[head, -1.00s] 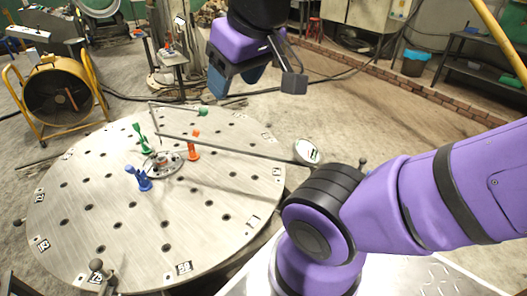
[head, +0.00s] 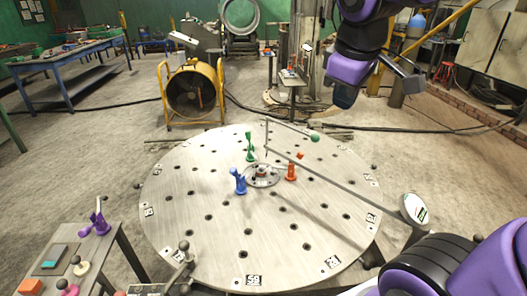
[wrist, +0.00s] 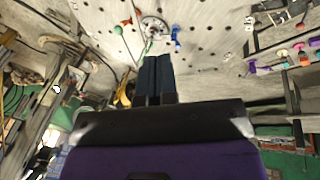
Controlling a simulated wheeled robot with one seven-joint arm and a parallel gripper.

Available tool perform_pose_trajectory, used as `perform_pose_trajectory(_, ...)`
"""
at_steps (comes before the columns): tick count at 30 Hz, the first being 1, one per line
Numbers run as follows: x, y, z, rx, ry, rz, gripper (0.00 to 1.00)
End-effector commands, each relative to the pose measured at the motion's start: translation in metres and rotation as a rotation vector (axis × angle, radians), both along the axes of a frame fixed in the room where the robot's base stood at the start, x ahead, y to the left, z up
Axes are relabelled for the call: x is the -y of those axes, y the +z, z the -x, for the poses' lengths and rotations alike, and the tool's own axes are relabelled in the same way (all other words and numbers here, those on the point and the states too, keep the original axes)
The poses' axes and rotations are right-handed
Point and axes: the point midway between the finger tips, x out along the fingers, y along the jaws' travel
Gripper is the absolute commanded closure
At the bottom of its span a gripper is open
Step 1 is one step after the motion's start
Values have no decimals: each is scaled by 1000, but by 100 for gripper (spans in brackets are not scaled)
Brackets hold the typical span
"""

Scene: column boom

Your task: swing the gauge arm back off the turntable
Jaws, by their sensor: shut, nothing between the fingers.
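The round metal turntable (head: 220,225) fills the middle of the head view. The green ball also shows in the wrist view (wrist: 118,30). My gripper (head: 343,97) is shut and empty, above and beyond the turntable, apart from the ball. Its fingers (wrist: 155,72) are together in the wrist view.
Green (head: 249,147), blue (head: 239,182) and orange (head: 291,171) pieces stand around the hub. A yellow-framed fan (head: 192,92) stands behind. A small table (head: 88,262) with coloured pieces is at front left. Open floor lies left of the turntable.

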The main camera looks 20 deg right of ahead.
Motion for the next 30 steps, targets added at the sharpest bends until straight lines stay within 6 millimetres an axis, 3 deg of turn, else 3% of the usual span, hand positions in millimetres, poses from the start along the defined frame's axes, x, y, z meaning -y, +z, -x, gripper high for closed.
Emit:
perform_pose_trajectory(16,4,-35,-115,-306,565,357,100)
perform_pose_trajectory(30,-8,-93,-211,-623,1058,629,100)
